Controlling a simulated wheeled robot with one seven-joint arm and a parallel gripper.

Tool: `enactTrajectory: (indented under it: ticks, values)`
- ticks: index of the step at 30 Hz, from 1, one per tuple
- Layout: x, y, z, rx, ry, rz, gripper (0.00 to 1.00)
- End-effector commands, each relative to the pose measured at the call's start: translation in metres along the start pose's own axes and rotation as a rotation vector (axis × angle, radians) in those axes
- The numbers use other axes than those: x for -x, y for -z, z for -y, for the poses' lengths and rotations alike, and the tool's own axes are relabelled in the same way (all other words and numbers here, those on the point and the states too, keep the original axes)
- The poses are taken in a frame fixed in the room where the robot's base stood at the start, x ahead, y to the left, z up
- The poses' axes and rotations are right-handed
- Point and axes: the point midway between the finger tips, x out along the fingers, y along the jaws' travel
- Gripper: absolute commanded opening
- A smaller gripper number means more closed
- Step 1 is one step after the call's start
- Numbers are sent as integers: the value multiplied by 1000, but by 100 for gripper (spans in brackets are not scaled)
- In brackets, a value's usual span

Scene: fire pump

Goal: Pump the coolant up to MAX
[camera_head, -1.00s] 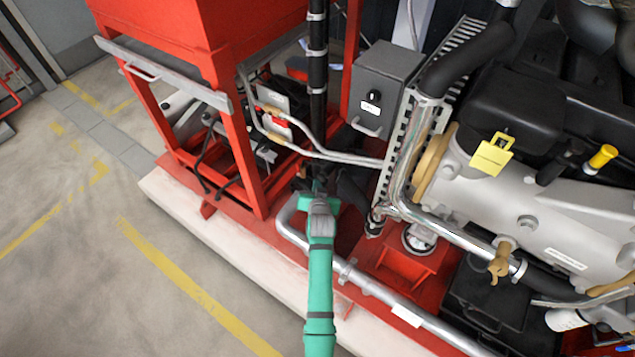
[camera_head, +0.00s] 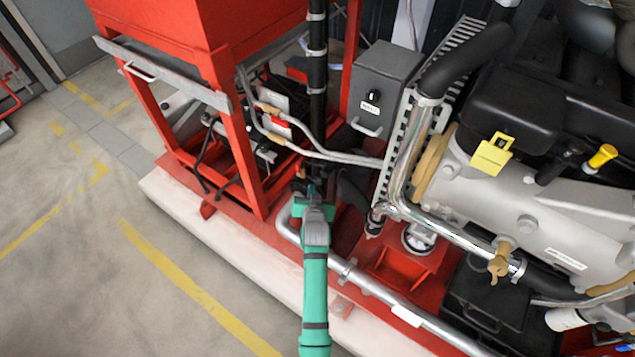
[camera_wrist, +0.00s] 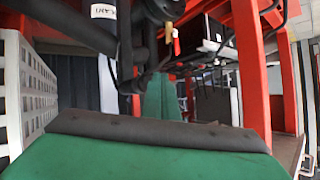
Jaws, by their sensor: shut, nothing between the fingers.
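My gripper (camera_head: 316,196) is at the end of my green arm, over the red base frame near the foot of a black vertical pipe (camera_head: 318,75). It is shut and holds nothing. The wrist view shows its green parts (camera_wrist: 160,98), with a dark pipe and red posts beyond. A grey control box (camera_head: 384,85) with a dark knob and a white label stands to the right of the pipe. I cannot make out a coolant level, a MAX mark or a hand pump. The area just in front of my gripper is partly hidden by my arm.
A red frame (camera_head: 165,110) under a red tank stands at left, with bent metal pipes (camera_head: 330,155) running right. A silver pipe (camera_head: 375,292) lies low along the base edge. The engine (camera_head: 545,200) fills the right. The floor (camera_head: 90,265) at left is clear.

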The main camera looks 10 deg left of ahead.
Motion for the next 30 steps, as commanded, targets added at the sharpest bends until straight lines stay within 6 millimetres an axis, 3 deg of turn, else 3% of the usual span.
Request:
enactTrajectory:
  ticks: [21,30]
  values:
    - [33,-24,24,0,1,0,0]
    - [35,-26,25,0,0,1,0]
